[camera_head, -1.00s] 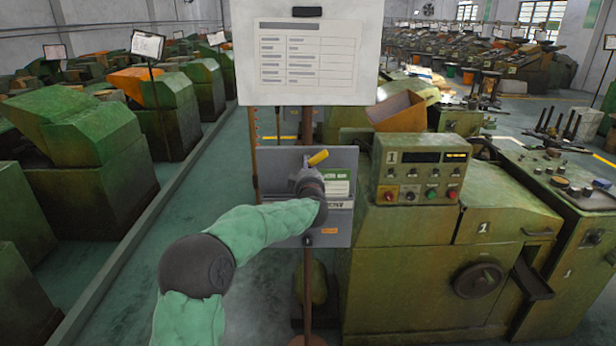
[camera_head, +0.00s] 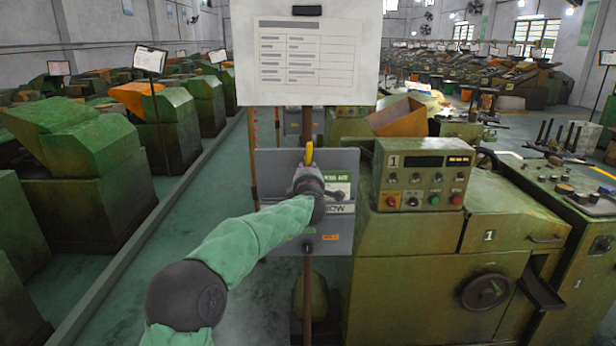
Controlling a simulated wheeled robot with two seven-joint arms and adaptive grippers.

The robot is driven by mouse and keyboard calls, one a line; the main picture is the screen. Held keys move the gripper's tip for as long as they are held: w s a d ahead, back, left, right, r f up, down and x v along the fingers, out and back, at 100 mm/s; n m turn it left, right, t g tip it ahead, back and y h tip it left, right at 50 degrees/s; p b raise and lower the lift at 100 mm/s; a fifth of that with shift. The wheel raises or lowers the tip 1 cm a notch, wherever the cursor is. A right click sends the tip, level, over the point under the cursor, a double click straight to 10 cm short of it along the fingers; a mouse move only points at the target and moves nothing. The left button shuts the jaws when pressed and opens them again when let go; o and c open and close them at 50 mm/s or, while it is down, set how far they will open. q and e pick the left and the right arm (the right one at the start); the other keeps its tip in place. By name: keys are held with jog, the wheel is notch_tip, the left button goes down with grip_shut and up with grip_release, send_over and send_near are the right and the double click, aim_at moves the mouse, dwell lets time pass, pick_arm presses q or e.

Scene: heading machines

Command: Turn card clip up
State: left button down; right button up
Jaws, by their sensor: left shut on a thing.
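The yellow card clip (camera_head: 309,153) stands roughly upright at the top of a grey panel (camera_head: 268,180) on a post. My left gripper (camera_head: 308,172) is in front of the panel and is shut on the clip. Its fingers and wrist hide the clip's lower part. A green and white card (camera_head: 340,184) with print shows on the panel to the right of the gripper, partly covered by it. My right gripper is not in view.
A white sheet board (camera_head: 307,55) hangs just above the clip. A green machine with a control box (camera_head: 422,174) stands close on the right. More green machines (camera_head: 85,175) line the left side, with open floor (camera_head: 215,235) between.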

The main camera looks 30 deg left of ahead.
pick_arm(q)
jog(key=shift+f+n+b, duration=0.1)
jog(key=shift+n+b, duration=0.2)
jog(key=shift+n, duration=0.3)
jog(key=c, duration=1)
grip_release()
jog(key=shift+a, duration=0.1)
jog(key=v, duration=1.2)
